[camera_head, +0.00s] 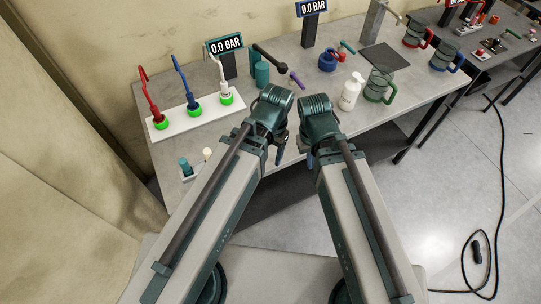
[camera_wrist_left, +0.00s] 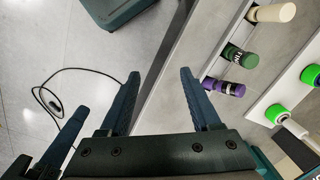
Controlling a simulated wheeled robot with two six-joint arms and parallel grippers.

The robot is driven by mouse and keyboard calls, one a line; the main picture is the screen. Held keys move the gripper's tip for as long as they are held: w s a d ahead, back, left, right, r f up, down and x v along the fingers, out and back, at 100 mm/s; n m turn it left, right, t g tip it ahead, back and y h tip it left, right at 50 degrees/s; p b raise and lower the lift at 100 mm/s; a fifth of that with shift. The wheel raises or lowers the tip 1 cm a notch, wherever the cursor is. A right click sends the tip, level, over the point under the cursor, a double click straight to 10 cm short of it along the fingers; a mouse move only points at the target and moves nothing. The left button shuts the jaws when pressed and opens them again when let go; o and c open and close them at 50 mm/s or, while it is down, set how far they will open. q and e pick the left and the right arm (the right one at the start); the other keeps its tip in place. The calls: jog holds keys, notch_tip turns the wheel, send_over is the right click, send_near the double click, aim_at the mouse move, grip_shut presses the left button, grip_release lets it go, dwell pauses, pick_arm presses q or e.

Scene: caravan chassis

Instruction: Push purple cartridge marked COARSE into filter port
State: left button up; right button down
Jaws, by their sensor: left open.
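In the left wrist view a purple cartridge (camera_wrist_left: 224,87) with pale lettering too small to read lies in a row with a green cartridge (camera_wrist_left: 238,56) and a cream one (camera_wrist_left: 272,12). My left gripper (camera_wrist_left: 159,75) is open and empty, its fingers to the left of the purple cartridge and apart from it. In the head view my left gripper (camera_head: 280,146) is over the table's front edge, and the purple cartridge is not clearly visible there. My right gripper (camera_head: 308,157) is close beside it; its jaws are not clear. I cannot identify the filter port for certain.
A white strip (camera_head: 181,117) with red, blue and white hoses stands at the table's left. A small tray (camera_head: 188,178) holds a teal cylinder. A teal canister (camera_head: 261,75), black-knobbed lever (camera_head: 269,57), white bottle (camera_head: 351,92) and green mug (camera_head: 379,86) stand behind my grippers.

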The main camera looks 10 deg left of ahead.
pick_arm(q)
jog(key=shift+o, duration=0.3)
jog(key=shift+s+d+n+y, duration=0.3)
jog(key=shift+s+n, duration=0.25)
jog(key=shift+n, duration=0.15)
jog(key=w+a+n, duration=0.1)
jog(key=w+n, duration=0.1)
jog(key=n, duration=0.1)
jog(key=w+a+r+n+p, duration=0.1)
jog(key=w+n, duration=0.2)
jog(key=w+a+r+n+p, duration=0.1)
jog(key=w+a+n, duration=0.1)
jog(key=n, duration=0.1)
jog(key=shift+w+a+r+h, duration=0.1)
jog(key=shift+w+h, duration=0.3)
jog(key=w+a+r+n+p, duration=0.2)
jog(key=w+a+n, duration=0.5)
jog(key=n, duration=0.4)
jog(key=shift+h, duration=0.3)
jog(key=f+b, duration=0.9)
jog(key=shift+s+d+f, duration=0.1)
jog(key=shift+s, duration=0.2)
jog(key=f+b, duration=0.5)
jog(key=shift+d+f, duration=0.1)
jog(key=shift+d, duration=0.2)
